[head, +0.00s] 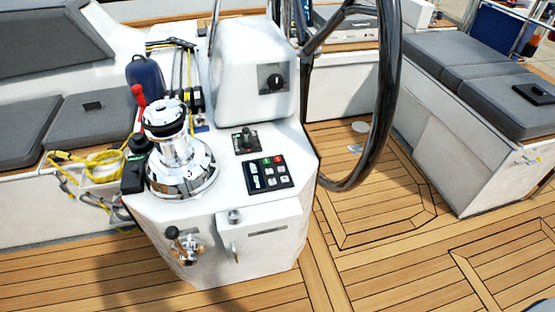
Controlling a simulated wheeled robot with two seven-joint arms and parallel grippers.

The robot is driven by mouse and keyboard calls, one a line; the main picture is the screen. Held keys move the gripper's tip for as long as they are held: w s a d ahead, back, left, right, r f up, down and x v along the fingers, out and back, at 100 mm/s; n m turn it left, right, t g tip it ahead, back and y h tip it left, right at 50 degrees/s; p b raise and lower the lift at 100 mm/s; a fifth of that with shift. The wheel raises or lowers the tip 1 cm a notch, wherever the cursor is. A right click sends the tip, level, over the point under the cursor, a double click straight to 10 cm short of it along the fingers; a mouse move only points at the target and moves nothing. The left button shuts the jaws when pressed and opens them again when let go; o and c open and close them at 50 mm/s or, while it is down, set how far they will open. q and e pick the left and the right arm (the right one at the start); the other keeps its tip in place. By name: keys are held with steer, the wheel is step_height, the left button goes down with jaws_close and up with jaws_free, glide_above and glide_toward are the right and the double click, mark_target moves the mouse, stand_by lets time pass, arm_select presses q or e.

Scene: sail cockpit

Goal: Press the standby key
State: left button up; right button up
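A black autopilot-style keypad (269,174) lies on the sloping white top of the helm console (222,208), towards its right edge. It has a small pale display on the left and several keys. A red key (278,159) and a green key sit along its top row. The key labels are too small to read, so I cannot tell which one is the standby key. Neither of my grippers is in the head view, and nothing touches the keypad.
A chrome winch (180,160) stands left of the keypad. A small joystick (245,140) is just behind it. The large black steering wheel (385,90) rises to the right. A throttle lever (180,240) juts from the console front. Open teak deck (370,285) lies in front.

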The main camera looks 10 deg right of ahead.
jaws_close()
stand_by(1.5)
